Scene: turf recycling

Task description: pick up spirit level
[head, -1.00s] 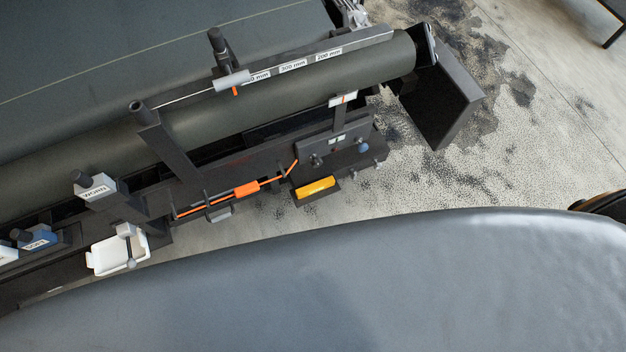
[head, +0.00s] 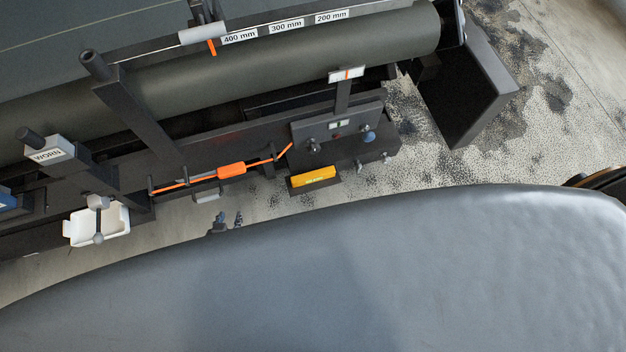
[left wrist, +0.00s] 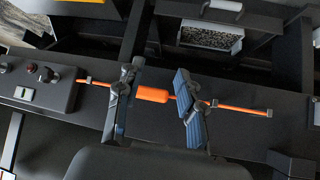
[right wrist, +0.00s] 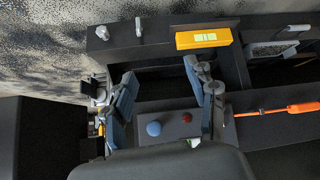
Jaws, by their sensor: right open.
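The yellow spirit level (head: 313,177) lies in a small dark holder at the front edge of the machine. In the right wrist view the spirit level (right wrist: 204,39) shows its pale vial window, beyond the fingertips and apart from them. My right gripper (right wrist: 160,88) is open and empty over a dark panel with a blue and a red knob; it is out of the head view. My left gripper (head: 229,221) shows only its fingertips past my grey body. In the left wrist view it (left wrist: 155,88) is open, its fingers either side of an orange grip.
The orange rod with its grip (head: 231,170) lies along the machine's front, left of the spirit level. A white tray (head: 115,226) is farther left. A black box-like guard (head: 485,90) juts out at right. Speckled floor is open at right.

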